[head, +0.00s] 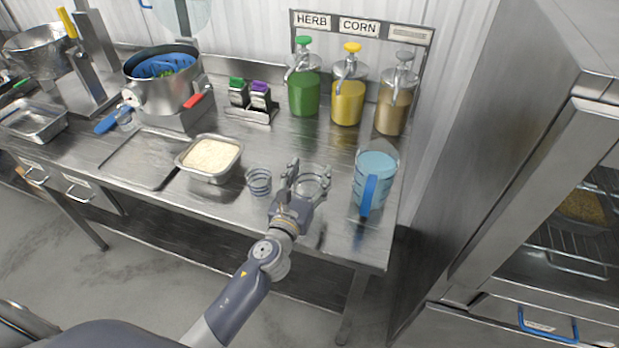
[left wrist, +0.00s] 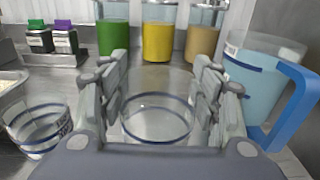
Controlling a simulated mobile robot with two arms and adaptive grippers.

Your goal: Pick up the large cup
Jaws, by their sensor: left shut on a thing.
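The large cup (left wrist: 157,122) is clear, with dark blue rings, and stands upright between the fingers of my left gripper (left wrist: 160,82) in the left wrist view. In the head view the left gripper (head: 309,174) is near the front of the steel table, with its fingers on both sides of the large cup (head: 314,187). It is shut on this cup. The fingers and hand hide part of the cup, and I cannot tell whether its base touches the table. A smaller clear cup (head: 259,181) stands to its left, also seen in the left wrist view (left wrist: 38,128). My right gripper is not in view.
A blue-handled pitcher (head: 375,179) stands close on the right. A tray of rice (head: 210,157) is on the left. Green, yellow and tan pump bottles (head: 347,102) line the back. A pot (head: 163,95) stands farther left. The steel table (head: 340,237) has a bare front edge.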

